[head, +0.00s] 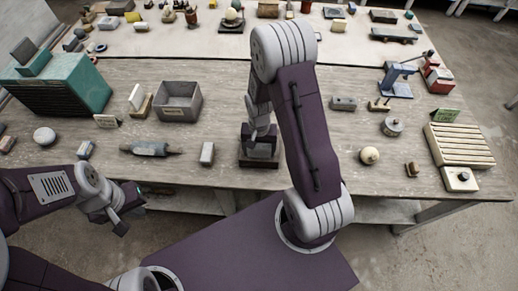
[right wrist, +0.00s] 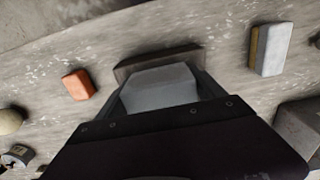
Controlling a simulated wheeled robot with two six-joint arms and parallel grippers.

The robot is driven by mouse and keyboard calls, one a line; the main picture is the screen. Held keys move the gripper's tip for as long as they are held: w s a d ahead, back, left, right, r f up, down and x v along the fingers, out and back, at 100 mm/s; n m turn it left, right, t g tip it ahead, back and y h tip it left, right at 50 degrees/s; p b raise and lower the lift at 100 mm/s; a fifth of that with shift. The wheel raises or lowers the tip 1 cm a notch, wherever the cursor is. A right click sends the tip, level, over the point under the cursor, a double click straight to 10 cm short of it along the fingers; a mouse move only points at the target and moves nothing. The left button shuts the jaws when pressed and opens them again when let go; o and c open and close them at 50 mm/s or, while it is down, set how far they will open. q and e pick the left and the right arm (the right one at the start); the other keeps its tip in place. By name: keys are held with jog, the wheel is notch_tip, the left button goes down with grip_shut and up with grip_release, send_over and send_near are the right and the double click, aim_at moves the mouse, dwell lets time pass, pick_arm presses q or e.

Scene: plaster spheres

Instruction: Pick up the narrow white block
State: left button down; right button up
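Two pale blocks could be the narrow white block. One pale block (head: 207,153) stands alone on the bench, left of my right gripper (head: 261,145); a white block with a tan side (right wrist: 272,50) in the right wrist view seems to be the same one. A thin white slab (head: 136,97) stands further left beside a wooden piece. My right gripper is low over a dark base (right wrist: 128,70), its fingers on both sides of a light grey block (right wrist: 158,88); I cannot tell whether they press on it. My left gripper (head: 130,208) is open and empty at the bench's front edge.
A grey open box (head: 178,103) stands behind the pale block, and a grey rolling-pin-like tool (head: 150,149) lies to its left. An orange block (right wrist: 78,85) lies on the other side of my right gripper. A slatted wooden rack (head: 460,143) is at the right.

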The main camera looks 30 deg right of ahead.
jog(key=c, duration=1.4)
jog(key=shift+d+r, duration=0.1)
jog(key=r, duration=0.4)
jog(key=shift+d+r, duration=0.1)
jog(key=shift+d, duration=0.25)
jog(key=shift+s+d+r+b, duration=0.25)
jog(key=shift+s+d+r, duration=0.7)
jog(key=shift+d, duration=0.7)
jog(key=shift+s+d+r+b, duration=0.2)
jog(key=shift+s+d+r, duration=0.4)
jog(key=shift+d+r, duration=0.9)
jog(key=shift+s+d+r+b, duration=0.25)
jog(key=shift+s+d+r, duration=0.55)
jog(key=shift+d, duration=1.05)
